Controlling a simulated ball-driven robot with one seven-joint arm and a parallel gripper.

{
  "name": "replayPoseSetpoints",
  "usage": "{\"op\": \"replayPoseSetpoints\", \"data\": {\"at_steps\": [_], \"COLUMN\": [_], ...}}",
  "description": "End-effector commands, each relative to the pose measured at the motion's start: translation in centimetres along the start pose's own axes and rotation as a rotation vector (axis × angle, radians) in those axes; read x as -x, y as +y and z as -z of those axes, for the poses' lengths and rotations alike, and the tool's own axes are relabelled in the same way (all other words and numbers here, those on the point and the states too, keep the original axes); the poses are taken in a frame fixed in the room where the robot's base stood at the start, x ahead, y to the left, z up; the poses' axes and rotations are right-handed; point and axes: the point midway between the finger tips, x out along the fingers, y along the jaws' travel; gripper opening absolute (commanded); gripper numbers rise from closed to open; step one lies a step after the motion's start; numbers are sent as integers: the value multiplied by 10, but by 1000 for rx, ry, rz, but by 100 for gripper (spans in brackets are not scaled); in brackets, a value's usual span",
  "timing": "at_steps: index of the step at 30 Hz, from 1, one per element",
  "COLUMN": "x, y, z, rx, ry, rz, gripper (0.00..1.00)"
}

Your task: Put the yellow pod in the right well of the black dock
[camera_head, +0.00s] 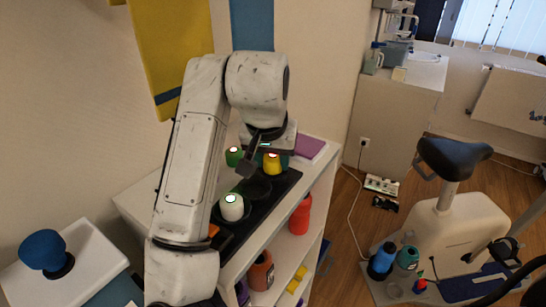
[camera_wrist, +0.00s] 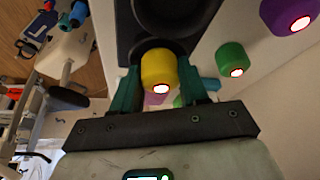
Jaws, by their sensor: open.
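The yellow pod (camera_head: 272,163) stands at the far right end of the black dock (camera_head: 285,185), where it appears to sit in the right well. In the wrist view the yellow pod (camera_wrist: 158,70) is upright between my two green fingers, with a dark well rim partly visible beside it. My gripper (camera_wrist: 158,88) is open around the pod; whether a finger touches it is hard to tell. The dock (camera_wrist: 200,15) shows an empty round well beside the pod. A white pod (camera_head: 232,206) stands at the dock's near left end.
A green pod (camera_head: 233,156) stands on the white shelf (camera_head: 318,165) behind the dock. A purple pod (camera_wrist: 288,15) shows beyond it in the wrist view. A flat purple item (camera_head: 308,147) lies right of the dock. Bottles stand on lower shelves.

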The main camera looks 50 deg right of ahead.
Motion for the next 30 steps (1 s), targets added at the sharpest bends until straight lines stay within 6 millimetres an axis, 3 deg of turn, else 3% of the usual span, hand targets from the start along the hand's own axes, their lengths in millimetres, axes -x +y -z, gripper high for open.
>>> {"op": "replayPoseSetpoints", "data": {"at_steps": [2, 9, 15, 21, 30], "x": [6, 58, 91, 106, 108], "y": [1, 0, 1, 1, 2], "z": [-5, -2, -1, -1, -1], "rx": [1, -3, -2, -2, -3], "ry": [-17, -4, 4, 7, 8], "rz": [-3, 4, 4, 4, 2], "gripper": [72, 72, 72, 72, 72]}}
